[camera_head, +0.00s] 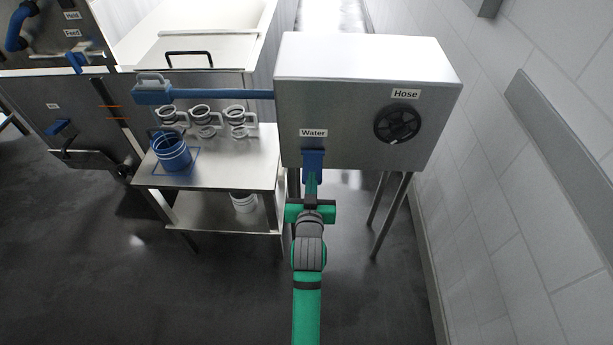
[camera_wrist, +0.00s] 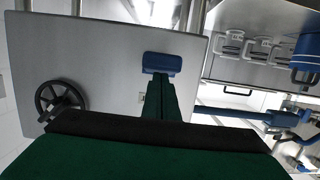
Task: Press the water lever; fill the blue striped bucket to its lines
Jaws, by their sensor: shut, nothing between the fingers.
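The blue water lever (camera_head: 313,160) hangs on the front of a steel box, below the "Water" label. My gripper (camera_head: 312,184) is shut and empty, its fingertips at the lever's lower part. In the wrist view the closed fingers (camera_wrist: 162,88) reach up to the lever (camera_wrist: 162,63) and overlap it; I cannot tell whether they touch. The blue striped bucket (camera_head: 173,153) stands upright on the steel table, inside a blue outlined square. It is partly in the wrist view (camera_wrist: 305,55). I cannot make out the water level in it.
A blue pipe (camera_head: 222,94) runs left from the steel box (camera_head: 362,60) to a spout (camera_head: 152,96) above the bucket. A black hose wheel (camera_head: 397,123) is on the box. A white wall is at right.

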